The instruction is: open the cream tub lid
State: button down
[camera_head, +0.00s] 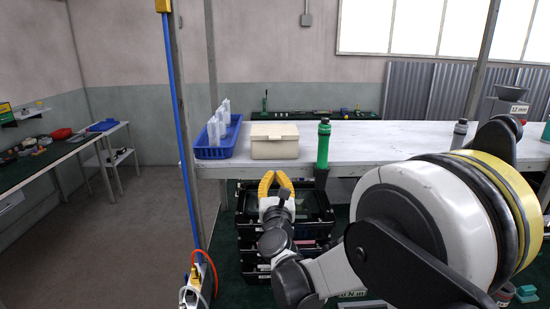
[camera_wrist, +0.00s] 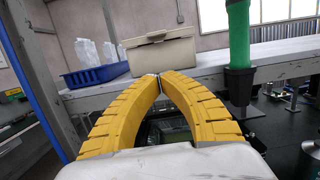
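The cream tub (camera_head: 275,146) stands on the white bench with its lid (camera_head: 275,131) down on it. In the wrist view the tub (camera_wrist: 162,55) is straight beyond my fingertips, with the lid's edge (camera_wrist: 157,37) along its top. My gripper (camera_head: 275,175) has yellow ribbed fingers and is in front of and a little below the tub, apart from it in the head view. In the wrist view the fingertips of my gripper (camera_wrist: 159,76) meet, with nothing seen between them.
Black crates (camera_head: 245,220) are stacked below the bench. A metal post is at the left.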

aim_at(274, 146)
jog(key=w, duration=0.3)
jog(key=w+r, duration=0.1)
jog(key=w, duration=0.6)
jog(key=shift+r, duration=0.4)
jog(key=r, duration=0.3)
jog(key=shift+s+r, duration=0.2)
jog(key=shift+r, duration=0.1)
jog(key=shift+w+r, duration=0.15)
jog(key=shift+r, duration=0.05)
